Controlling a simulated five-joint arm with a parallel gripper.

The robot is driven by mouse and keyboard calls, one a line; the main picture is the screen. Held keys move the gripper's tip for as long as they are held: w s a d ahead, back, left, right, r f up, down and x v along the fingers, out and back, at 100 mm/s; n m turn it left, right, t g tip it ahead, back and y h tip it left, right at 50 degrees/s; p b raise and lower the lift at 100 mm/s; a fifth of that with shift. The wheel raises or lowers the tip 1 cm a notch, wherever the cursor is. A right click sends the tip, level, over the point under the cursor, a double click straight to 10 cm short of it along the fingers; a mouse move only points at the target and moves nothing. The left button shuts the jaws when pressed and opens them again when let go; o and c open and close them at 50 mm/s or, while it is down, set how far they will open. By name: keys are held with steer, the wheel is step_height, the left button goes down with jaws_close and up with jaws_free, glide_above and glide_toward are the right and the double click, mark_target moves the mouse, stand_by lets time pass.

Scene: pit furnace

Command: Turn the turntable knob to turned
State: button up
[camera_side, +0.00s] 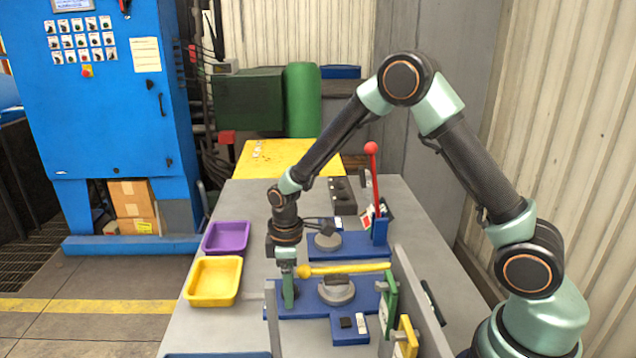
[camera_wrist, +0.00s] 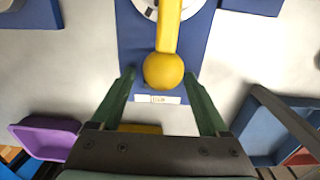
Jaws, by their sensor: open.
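My gripper (camera_side: 287,290) points down at the left end of the near blue base plate (camera_side: 290,312). In the wrist view its two green fingers (camera_wrist: 160,77) are open, with the ball end of a yellow lever (camera_wrist: 166,70) between them and gaps on both sides. The yellow lever (camera_side: 350,269) lies nearly level in the side view. Beneath it is a round grey knob (camera_side: 337,296) with a dark grip bar, which I take as the turntable knob. In the wrist view only part of a pale disc (camera_wrist: 147,10) shows past the lever.
A purple tray (camera_side: 226,238) and a yellow tray (camera_side: 213,282) stand left of my gripper. Behind are another grey disc (camera_side: 327,242) and an upright red lever (camera_side: 374,185). A green bracket (camera_side: 390,300) and a grey upright panel (camera_side: 420,305) stand right.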

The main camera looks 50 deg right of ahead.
jaws_close()
steer(key=shift+m, duration=2.9)
jaws_free()
